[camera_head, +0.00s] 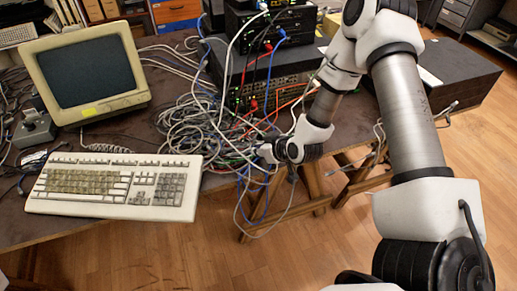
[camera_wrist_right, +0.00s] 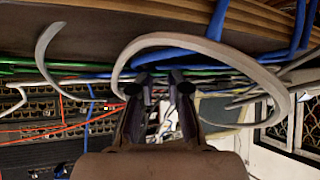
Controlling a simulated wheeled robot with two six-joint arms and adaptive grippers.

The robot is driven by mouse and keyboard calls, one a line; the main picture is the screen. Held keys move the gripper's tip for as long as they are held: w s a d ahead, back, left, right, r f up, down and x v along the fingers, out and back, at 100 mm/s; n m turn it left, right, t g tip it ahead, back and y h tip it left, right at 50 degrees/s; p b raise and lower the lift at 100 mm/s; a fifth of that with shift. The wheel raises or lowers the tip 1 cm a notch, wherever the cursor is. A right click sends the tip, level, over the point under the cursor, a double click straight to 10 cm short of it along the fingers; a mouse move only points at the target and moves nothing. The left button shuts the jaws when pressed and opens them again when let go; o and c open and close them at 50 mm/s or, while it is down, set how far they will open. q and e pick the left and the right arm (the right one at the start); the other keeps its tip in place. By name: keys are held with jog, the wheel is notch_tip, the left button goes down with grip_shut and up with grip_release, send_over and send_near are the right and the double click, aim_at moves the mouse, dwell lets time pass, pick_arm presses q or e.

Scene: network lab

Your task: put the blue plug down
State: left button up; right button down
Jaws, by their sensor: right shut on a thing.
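My right gripper (camera_head: 262,152) reaches in over the tangle of cables near the front edge of the table. In the right wrist view its two dark fingers (camera_wrist_right: 158,85) stand a little apart, shut on the blue plug. The plug itself is mostly hidden between the fingertips. A blue cable (camera_wrist_right: 150,58) shows just beyond the tips, and a thick pale cable loops around them. My left gripper is not in view.
A cable heap (camera_head: 190,125) lies beside a stack of network gear (camera_head: 262,90). A keyboard (camera_head: 115,187) and an old monitor (camera_head: 88,75) stand to the left. Cables hang over the table edge above wooden trestles (camera_head: 315,185). A dark case (camera_head: 455,75) stands at the right.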

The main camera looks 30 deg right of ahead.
jog(key=shift+s+f, duration=0.2)
jog(key=shift+f, duration=0.2)
jog(key=c, duration=1.2)
grip_release()
jog(key=shift+s+a, duration=0.1)
jog(key=shift+o, duration=0.2)
jog(key=shift+a+f, duration=0.1)
jog(key=shift+f, duration=0.1)
jog(key=shift+r, duration=0.1)
jog(key=w+r+p+v, duration=0.1)
jog(key=p+v, duration=0.5)
jog(key=v, duration=0.6)
jog(key=s+a+f+m+g, duration=0.1)
jog(key=s+a+f+g, duration=0.3)
jog(key=s+f, duration=0.4)
jog(key=s+a+f+m+g+h, duration=0.1)
jog(key=s+a+f+g, duration=0.4)
jog(key=s+f, duration=0.3)
jog(key=s, duration=0.3)
jog(key=shift+s+a+f+g+h+b, duration=0.25)
jog(key=shift+s+f+g+h+b, duration=0.05)
jog(key=shift+f+g, duration=0.1)
